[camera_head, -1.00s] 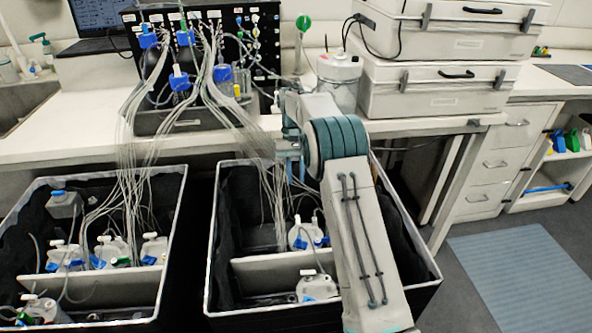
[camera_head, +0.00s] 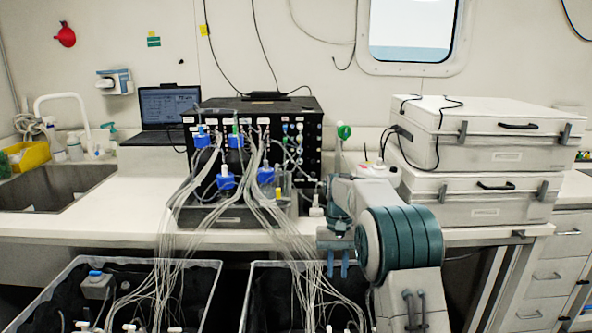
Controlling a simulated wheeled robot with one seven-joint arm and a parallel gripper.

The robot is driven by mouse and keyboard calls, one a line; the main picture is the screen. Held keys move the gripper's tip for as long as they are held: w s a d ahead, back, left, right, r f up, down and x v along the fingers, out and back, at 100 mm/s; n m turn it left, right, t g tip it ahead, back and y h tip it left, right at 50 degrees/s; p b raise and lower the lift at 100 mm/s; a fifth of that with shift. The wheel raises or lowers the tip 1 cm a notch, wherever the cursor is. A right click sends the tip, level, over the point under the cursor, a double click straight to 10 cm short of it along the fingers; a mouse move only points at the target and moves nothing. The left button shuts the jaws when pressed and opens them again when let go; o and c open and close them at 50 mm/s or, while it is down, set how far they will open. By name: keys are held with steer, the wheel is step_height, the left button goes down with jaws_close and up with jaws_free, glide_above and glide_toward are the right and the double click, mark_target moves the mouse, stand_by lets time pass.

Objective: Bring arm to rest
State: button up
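My arm (camera_head: 401,244) is folded in front of the bench at centre right, with grey links and a teal banded joint. My gripper (camera_head: 338,264) hangs from it, its two teal fingers pointing down in front of the bench's front edge. A narrow gap shows between the fingers. I see nothing held between them.
The white bench (camera_head: 75,222) carries a black tubing unit (camera_head: 315,128), a laptop (camera_head: 168,108), a white-lidded container (camera_head: 377,172) and two stacked white cases (camera_head: 480,150). Black-lined crates (camera_head: 212,268) stand on the floor below, with many thin tubes running into them. A sink is at left.

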steer(key=s+d+r+t+p, duration=0.2)
steer(key=s+r+t+p, duration=0.15)
steer(key=s+r, duration=1.05)
steer(key=s+d+f+t+p, duration=0.2)
steer(key=s+p, duration=0.1)
steer(key=s, duration=1.4)
steer(key=shift+s+f, duration=0.15)
steer(key=shift+s, duration=0.15)
steer(key=shift+t, duration=0.25)
